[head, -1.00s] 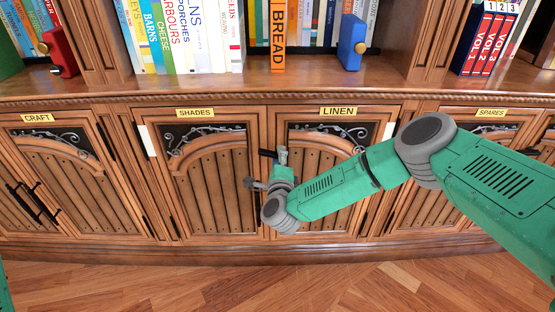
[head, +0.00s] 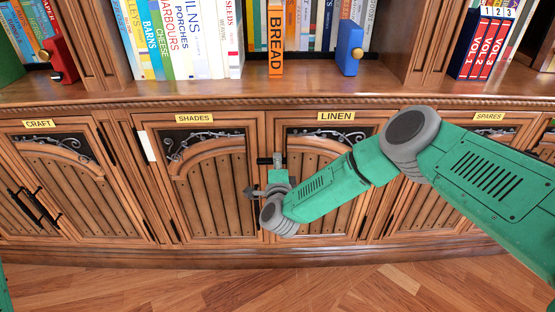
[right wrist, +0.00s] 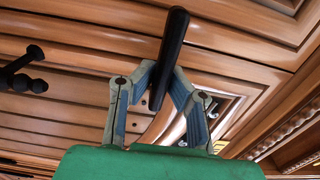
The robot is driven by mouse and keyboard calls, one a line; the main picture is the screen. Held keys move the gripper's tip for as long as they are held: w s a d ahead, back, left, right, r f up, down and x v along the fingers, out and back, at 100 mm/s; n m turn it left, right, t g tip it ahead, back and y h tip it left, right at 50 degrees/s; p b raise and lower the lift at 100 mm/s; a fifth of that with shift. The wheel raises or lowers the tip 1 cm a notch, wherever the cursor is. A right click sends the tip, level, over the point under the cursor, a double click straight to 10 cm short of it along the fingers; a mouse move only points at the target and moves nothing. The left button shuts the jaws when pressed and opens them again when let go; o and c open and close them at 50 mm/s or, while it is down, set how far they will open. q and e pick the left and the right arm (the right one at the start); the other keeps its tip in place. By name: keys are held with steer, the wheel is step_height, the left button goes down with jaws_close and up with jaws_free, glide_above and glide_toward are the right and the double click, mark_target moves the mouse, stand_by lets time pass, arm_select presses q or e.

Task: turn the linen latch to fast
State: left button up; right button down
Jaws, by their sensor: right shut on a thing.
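The linen latch (head: 265,160) is a short black bar at the upper left edge of the linen door, under the yellow LINEN label (head: 336,116). In the head view it lies about level, its left end poking out past my gripper towards the shades door. My right gripper (head: 277,160) is shut on it and hides its right part. In the right wrist view the black latch lever (right wrist: 173,45) stands between the fingertips of my right gripper (right wrist: 164,85), which touch it from both sides. My left gripper is out of view.
The shades door (head: 205,185) is to the left, with the craft doors (head: 45,180) and their black handles beyond. The spares door (head: 425,190) is partly behind my right arm. Books and a blue bookend (head: 349,48) stand on the shelf above.

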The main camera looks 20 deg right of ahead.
steer(key=shift+s+f, duration=0.1)
steer(key=shift+f, duration=0.1)
steer(key=c, duration=1.6)
jaws_free()
steer(key=v, duration=1.2)
